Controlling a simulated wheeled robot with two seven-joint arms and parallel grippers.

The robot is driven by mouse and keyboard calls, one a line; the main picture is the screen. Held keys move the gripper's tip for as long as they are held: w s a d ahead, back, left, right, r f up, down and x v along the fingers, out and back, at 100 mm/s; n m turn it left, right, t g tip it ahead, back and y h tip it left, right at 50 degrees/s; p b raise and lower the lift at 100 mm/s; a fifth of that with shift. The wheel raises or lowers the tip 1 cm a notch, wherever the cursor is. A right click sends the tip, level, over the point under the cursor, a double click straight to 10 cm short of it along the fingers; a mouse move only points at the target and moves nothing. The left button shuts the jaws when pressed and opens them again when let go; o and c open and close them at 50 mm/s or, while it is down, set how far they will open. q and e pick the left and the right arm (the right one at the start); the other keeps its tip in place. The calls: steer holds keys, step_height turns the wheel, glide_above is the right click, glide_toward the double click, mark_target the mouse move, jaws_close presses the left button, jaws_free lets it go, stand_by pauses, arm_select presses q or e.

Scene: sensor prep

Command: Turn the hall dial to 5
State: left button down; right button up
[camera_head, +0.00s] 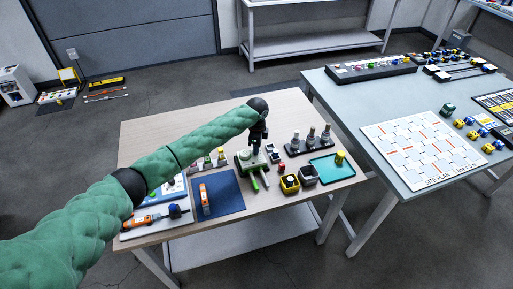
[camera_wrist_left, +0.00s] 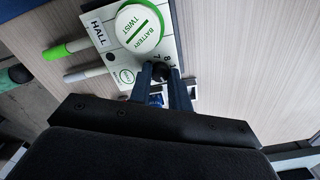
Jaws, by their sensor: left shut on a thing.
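The hall unit, a white plate marked HALL (camera_wrist_left: 98,32), shows in the wrist view with a round green-and-white cap marked BATTERY TWIST (camera_wrist_left: 139,28). A small black dial knob (camera_wrist_left: 160,72) sits at the plate's lower edge, with the digits 7 and 8 beside it. My left gripper (camera_wrist_left: 165,78) is shut on this knob; the fingers hide part of it and its pointer. In the head view the left gripper (camera_head: 256,148) reaches down from above onto the green-and-white hall unit (camera_head: 245,158). My right gripper is not in view.
A site-plan table stands right.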

arm_select(q)
steer(key=shift+f+m, duration=0.1)
steer(key=shift+m, duration=0.8)
steer(key=shift+m+b, duration=0.45)
steer(key=shift+m, duration=1.35)
steer(key=shift+m+b, duration=0.4)
steer(key=shift+m, duration=0.1)
steer(key=m+b, duration=0.1)
steer(key=m, duration=0.2)
steer(key=shift+m, duration=0.3)
steer(key=m+b, duration=0.3)
steer(key=m, duration=0.6)
steer(key=shift+m+b, duration=0.4)
steer(key=shift+m, duration=0.6)
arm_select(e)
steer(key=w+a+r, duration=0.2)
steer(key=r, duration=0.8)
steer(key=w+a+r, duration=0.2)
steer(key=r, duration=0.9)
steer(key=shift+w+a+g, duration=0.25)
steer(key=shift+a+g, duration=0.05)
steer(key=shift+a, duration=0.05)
